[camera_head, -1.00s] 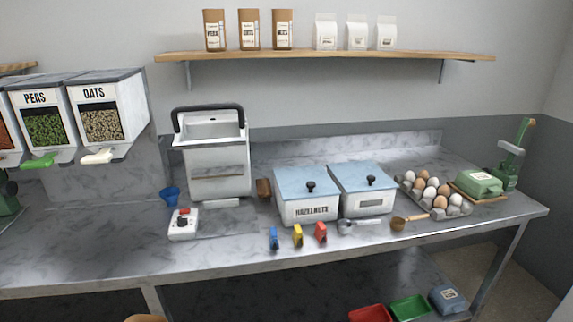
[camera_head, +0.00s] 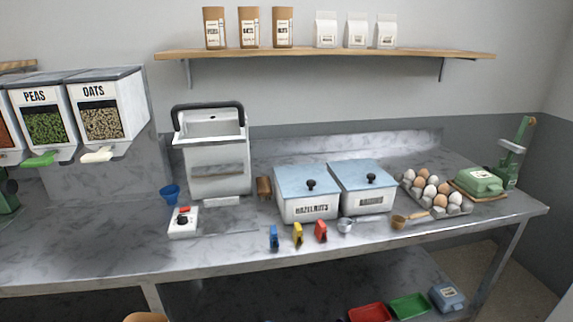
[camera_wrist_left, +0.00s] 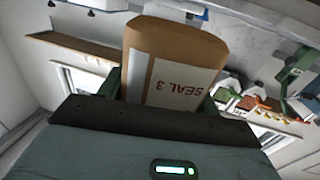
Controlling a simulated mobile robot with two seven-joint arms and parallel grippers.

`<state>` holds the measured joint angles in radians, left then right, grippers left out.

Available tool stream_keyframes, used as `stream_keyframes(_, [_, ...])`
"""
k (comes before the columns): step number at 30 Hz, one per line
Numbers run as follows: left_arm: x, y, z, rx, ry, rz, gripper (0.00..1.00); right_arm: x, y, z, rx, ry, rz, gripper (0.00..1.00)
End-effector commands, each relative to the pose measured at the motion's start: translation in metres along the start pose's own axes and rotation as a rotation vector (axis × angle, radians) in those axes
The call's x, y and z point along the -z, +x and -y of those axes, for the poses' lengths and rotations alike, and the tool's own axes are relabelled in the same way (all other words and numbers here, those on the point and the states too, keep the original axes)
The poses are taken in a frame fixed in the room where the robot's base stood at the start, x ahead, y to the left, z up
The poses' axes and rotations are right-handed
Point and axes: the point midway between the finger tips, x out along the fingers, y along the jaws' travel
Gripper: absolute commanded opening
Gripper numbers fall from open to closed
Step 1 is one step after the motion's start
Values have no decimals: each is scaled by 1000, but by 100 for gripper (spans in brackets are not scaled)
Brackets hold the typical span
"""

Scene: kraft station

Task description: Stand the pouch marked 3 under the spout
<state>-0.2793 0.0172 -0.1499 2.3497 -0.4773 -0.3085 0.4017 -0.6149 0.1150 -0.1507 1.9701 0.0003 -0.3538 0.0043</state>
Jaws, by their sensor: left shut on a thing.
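The brown kraft pouch (camera_wrist_left: 166,62) with a white label reading "SEAL 3" is in the left wrist view, its print upside down there. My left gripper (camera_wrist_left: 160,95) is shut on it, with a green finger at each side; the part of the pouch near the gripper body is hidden. The head view does not show this hold. In the head view, the peas dispenser (camera_head: 46,122) and the oats dispenser (camera_head: 103,115) are at the left, with a green spout lever (camera_head: 37,160) and a white one (camera_head: 96,155) below them. My right gripper is not in view.
The counter (camera_head: 90,235) is clear at front left. A white machine (camera_head: 216,165), a small control box (camera_head: 184,222), a blue cup (camera_head: 170,192), hazelnut bin (camera_head: 307,208) and coloured clips (camera_head: 298,235) stand along it. A wall shelf (camera_head: 330,56) holds several pouches.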

Motion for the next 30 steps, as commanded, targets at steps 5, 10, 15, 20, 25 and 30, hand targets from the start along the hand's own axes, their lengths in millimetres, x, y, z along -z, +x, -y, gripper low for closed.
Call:
stream_keyframes(5, [0, 0, 0, 0, -1, -1, 37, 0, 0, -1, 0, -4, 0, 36])
stream_keyframes(10, [0, 0, 0, -1, 0, -1, 37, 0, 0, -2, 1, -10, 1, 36])
stream_keyframes(15, [0, 0, 0, 0, 1, -1, 37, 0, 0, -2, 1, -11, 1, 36])
stream_keyframes(20, [-3, 9, 3, 4, 3, 2, 37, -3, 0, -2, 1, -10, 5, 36])
stream_keyframes(25, [-8, 42, 17, 26, 12, 7, 37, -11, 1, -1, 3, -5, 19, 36])
stream_keyframes(30, [-7, 89, 43, 78, 19, 13, 37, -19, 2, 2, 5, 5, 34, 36])
